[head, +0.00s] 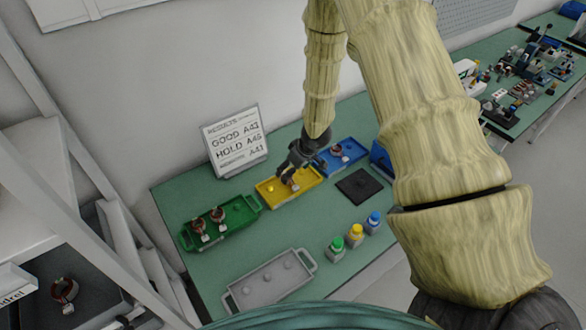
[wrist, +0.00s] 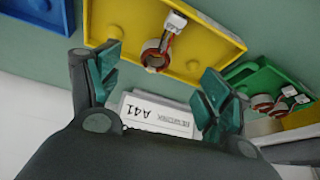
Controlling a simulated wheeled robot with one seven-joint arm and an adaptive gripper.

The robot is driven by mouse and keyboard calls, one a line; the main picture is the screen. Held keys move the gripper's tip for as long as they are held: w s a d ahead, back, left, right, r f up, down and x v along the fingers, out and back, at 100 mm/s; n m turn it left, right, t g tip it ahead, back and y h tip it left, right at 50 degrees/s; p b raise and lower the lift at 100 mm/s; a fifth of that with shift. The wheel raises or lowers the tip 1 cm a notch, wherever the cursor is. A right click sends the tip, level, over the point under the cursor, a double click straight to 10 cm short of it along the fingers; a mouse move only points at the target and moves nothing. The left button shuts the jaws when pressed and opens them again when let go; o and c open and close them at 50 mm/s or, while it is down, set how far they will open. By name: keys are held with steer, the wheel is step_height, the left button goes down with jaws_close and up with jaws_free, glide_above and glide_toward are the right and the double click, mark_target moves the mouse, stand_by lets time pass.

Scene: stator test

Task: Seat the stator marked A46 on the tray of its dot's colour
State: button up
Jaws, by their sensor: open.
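A copper stator (wrist: 155,54) with a white tag (wrist: 174,21) lies on the yellow tray (wrist: 220,35); the tag's mark is too small to read. My gripper (wrist: 160,72) is open, its fingers apart on either side of the view below this stator, with nothing between them. In the head view my gripper (head: 290,172) is over the yellow tray (head: 303,191) and partly hides the stator. Two tagged stators (head: 208,222) are on the green tray (head: 240,214). One stator (head: 338,150) is on the blue tray (head: 357,150). I cannot tell which stator is A46.
A results sign (head: 236,142) stands behind the trays. A grey tray (head: 245,297) with bare pegs lies in front. A black pad (head: 359,186) and bottles with green, yellow and blue caps (head: 355,235) are at right. Another stator (head: 64,290) is at far left.

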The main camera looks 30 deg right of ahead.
steer(key=v, duration=1.2)
stand_by(1.0)
